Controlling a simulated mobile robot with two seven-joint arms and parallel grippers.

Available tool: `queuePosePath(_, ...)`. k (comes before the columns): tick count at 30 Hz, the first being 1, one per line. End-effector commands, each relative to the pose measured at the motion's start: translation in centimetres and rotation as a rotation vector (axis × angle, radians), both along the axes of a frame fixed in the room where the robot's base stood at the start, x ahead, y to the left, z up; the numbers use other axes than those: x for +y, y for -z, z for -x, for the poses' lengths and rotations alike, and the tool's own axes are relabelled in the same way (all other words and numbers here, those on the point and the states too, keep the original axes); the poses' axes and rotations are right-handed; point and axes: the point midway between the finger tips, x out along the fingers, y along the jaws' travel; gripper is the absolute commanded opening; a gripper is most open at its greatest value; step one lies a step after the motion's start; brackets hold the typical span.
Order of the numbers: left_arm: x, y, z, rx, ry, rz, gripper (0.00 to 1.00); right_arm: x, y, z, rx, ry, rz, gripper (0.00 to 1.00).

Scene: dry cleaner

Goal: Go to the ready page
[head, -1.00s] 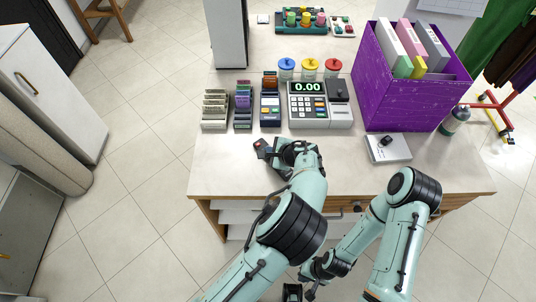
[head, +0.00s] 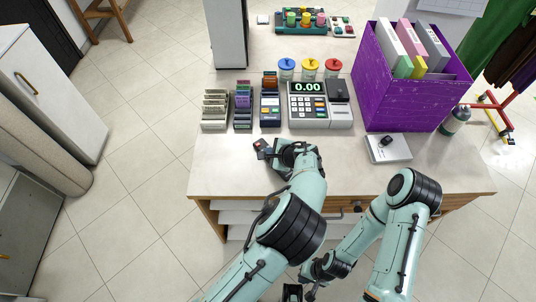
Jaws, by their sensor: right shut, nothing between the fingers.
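No page marked ready can be read in the head view. A small dark device (head: 261,145) with a reddish spot lies at the tip of my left gripper (head: 274,153), low over the front of the counter. The gripper's own body hides its fingers, so I cannot tell whether it grips the device. My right gripper (head: 293,292) is shut and empty at the bottom edge of the view, in front of the counter and well apart from the device. A register (head: 307,104) with a green "0.00" display stands farther back.
The counter (head: 225,170) is bare at its front left. A white box (head: 388,151) with a black knob sits at right.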

Motion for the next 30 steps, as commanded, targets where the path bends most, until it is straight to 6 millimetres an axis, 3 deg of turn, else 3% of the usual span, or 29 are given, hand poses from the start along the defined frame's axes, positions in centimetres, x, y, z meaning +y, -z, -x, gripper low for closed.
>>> queuePosePath(6, 0.0, -1.3, -0.1, -0.002, 0.0, 0.002, 0.0, 0.0, -0.7, -0.5, -0.006, 0.0, 0.0, 0.0)
queuePosePath(19, 0.0, -1.6, 0.0, 0.0, -0.001, 0.001, 0.0, 0.0, -0.9, -0.6, -0.007, 0.0, 0.0, 0.0)
queuePosePath(30, 0.0, -5.2, -0.1, -0.002, 0.0, 0.0, 0.0, 0.0, -2.9, -2.1, -0.024, -0.001, 0.0, 0.0)
